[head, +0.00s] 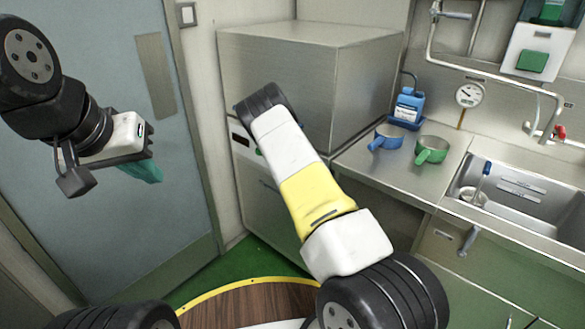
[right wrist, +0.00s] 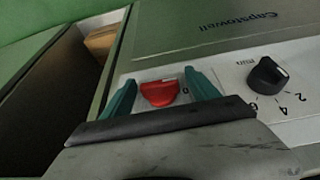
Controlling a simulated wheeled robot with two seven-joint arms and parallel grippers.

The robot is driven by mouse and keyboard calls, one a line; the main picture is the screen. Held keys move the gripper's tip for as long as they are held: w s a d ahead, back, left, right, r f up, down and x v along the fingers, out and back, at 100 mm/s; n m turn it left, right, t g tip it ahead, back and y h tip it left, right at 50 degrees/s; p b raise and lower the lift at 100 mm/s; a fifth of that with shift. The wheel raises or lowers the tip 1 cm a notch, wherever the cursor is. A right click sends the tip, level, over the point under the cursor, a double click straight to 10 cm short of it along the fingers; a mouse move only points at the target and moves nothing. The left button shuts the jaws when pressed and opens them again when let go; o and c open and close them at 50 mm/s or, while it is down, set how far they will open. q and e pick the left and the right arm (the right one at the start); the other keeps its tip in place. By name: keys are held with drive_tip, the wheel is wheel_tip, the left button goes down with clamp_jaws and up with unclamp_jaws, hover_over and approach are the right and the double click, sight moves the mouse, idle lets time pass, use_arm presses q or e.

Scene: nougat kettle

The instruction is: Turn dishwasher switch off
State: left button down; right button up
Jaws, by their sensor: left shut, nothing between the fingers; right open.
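The steel dishwasher (head: 310,62) stands in the middle of the head view, with a pale control strip on its front largely behind my right arm. In the right wrist view a red rotary switch (right wrist: 159,93) sits on the pale panel. My right gripper (right wrist: 160,82) is open, with its teal fingers on either side of the red switch; I cannot tell whether they touch it. That gripper is hidden behind my arm in the head view. My left gripper (head: 142,172) is shut and empty, raised at the left before the door.
A black numbered dial (right wrist: 267,75) is right of the switch. A blue pot (head: 386,137), a green pot (head: 432,149) and a blue bottle (head: 408,106) stand on the counter, with a sink (head: 530,205) further right. A grey-blue door (head: 100,225) is at left.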

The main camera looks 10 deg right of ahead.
drive_tip(key=v, duration=0.7)
drive_tip(key=shift+r, duration=0.4)
drive_tip(key=s+a+r+n+t+y, duration=0.1)
drive_tip(key=s+a+r+n+y, duration=0.15)
drive_tip(key=s+r, duration=1)
drive_tip(key=s+a+r+n+y, duration=0.1)
drive_tip(key=s+r+n+y, duration=0.15)
drive_tip(key=s+r, duration=0.95)
drive_tip(key=s+a+r+n+t, duration=0.1)
drive_tip(key=s+r+n, duration=0.2)
drive_tip(key=s, duration=0.6)
drive_tip(key=s+a+r+n+t+y, duration=0.1)
drive_tip(key=s+r, duration=0.4)
drive_tip(key=s, duration=0.5)
drive_tip(key=shift+a+n, duration=0.55)
drive_tip(key=shift+n, duration=0.45)
